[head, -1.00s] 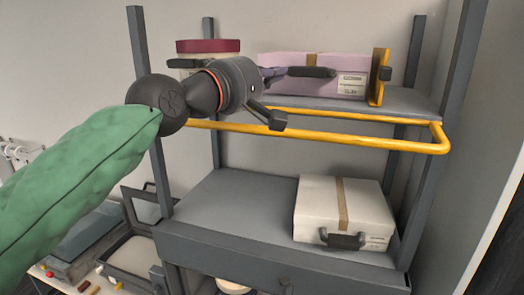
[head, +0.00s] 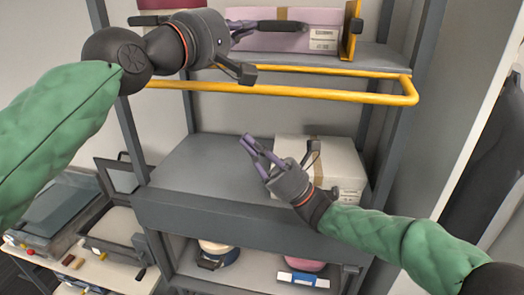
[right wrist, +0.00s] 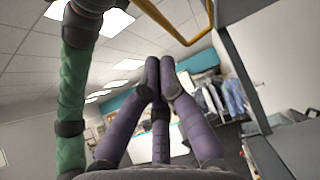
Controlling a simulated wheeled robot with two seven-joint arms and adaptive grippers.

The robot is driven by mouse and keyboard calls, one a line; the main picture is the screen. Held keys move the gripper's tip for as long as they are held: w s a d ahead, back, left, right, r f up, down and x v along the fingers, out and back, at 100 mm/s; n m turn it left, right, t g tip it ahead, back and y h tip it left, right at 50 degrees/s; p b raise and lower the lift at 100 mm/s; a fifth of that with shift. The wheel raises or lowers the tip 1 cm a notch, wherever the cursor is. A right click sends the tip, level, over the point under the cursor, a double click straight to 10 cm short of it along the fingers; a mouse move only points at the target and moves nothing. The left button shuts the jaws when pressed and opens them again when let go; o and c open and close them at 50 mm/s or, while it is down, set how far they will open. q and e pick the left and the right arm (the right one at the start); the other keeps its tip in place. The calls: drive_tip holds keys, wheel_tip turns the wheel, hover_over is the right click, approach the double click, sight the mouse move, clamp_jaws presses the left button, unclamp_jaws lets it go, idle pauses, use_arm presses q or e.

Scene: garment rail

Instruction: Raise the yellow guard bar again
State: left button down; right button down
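The yellow guard bar (head: 330,93) is a U-shaped rail standing out about level from the front of the upper shelf. It also crosses the top of the right wrist view (right wrist: 175,32). My left gripper (head: 256,29) is above the bar's left part, by the dark handle of a lilac box (head: 295,42). Its fingers are small and partly hidden, so their opening is unclear. My right gripper (head: 247,144) is below the bar, in front of a white box (head: 345,165) on the lower shelf. Its purple fingers (right wrist: 160,75) meet at the tips with nothing between them.
A yellow upright plate (head: 350,30) stands at the right of the lilac box. Grey rack posts (head: 405,130) flank the shelves. The lower shelf (head: 195,160) is bare at its left. A table with an open case (head: 110,230) stands at lower left.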

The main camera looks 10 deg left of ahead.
sight(215, 90)
drive_tip(key=a+r, duration=0.1)
drive_tip(key=r, duration=0.1)
drive_tip(key=a+r, duration=0.1)
drive_tip(key=r, duration=0.1)
drive_tip(key=a+r, duration=0.1)
drive_tip(key=r, duration=0.1)
drive_tip(key=shift+w+a+r, duration=0.15)
drive_tip(key=shift+a+r, duration=0.05)
drive_tip(key=shift+r, duration=0.45)
